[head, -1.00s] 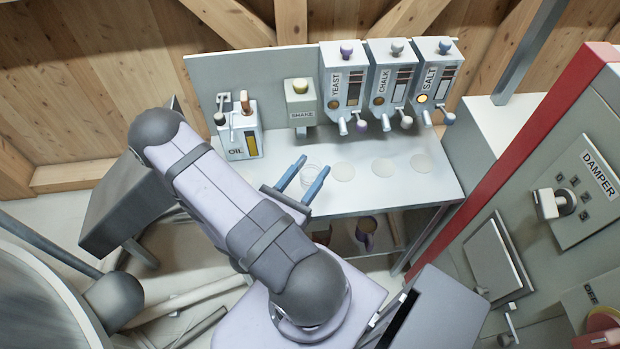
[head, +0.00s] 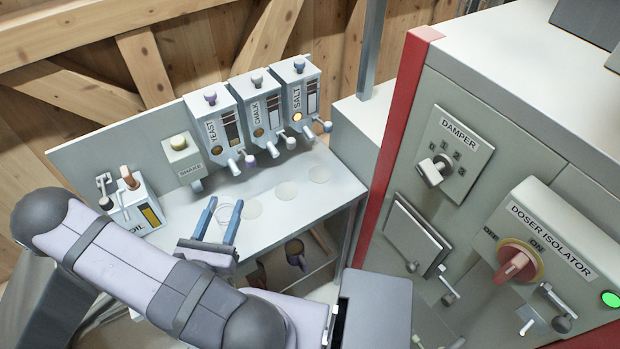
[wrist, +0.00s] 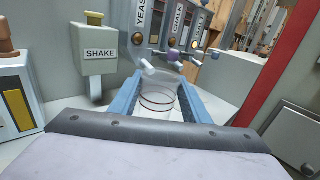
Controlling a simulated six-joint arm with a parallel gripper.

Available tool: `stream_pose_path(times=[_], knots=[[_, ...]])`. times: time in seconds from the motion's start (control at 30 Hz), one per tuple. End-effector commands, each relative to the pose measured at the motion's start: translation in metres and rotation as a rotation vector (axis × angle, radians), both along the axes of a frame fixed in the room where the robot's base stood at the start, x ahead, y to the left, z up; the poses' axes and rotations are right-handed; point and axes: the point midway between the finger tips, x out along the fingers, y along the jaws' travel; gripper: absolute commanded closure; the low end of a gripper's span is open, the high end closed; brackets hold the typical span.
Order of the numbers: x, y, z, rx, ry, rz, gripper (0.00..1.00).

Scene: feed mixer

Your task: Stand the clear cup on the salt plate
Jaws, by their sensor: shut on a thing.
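My gripper (head: 224,203) has its two blue fingers around the clear cup (head: 222,215), at the left of the row of plates. In the wrist view the clear cup (wrist: 157,97), with a thin red line around it, sits between the fingers. I cannot tell whether its base touches the bench. The salt plate (head: 319,174) is the pale disc at the right end of the row, below the SALT dispenser (head: 298,97), and it looks empty.
Two more pale discs, the chalk plate (head: 286,191) and the yeast plate (head: 252,208), lie between the cup and the salt plate. Dispenser spouts overhang the bench (head: 340,190) behind them. A red post (head: 398,140) and cabinet stand right of the bench.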

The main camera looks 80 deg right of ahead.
Motion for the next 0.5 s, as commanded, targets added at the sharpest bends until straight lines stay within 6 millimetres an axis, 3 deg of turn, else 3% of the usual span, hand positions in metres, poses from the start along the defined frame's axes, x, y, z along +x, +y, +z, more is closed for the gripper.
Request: stream_pose_path(times=[0.2,0.5], knots=[[-0.034,-0.037,-0.03,0.005,-0.001,-0.113,0.78],[-0.09,-0.08,-0.058,-0.001,-0.004,-0.254,0.78]])
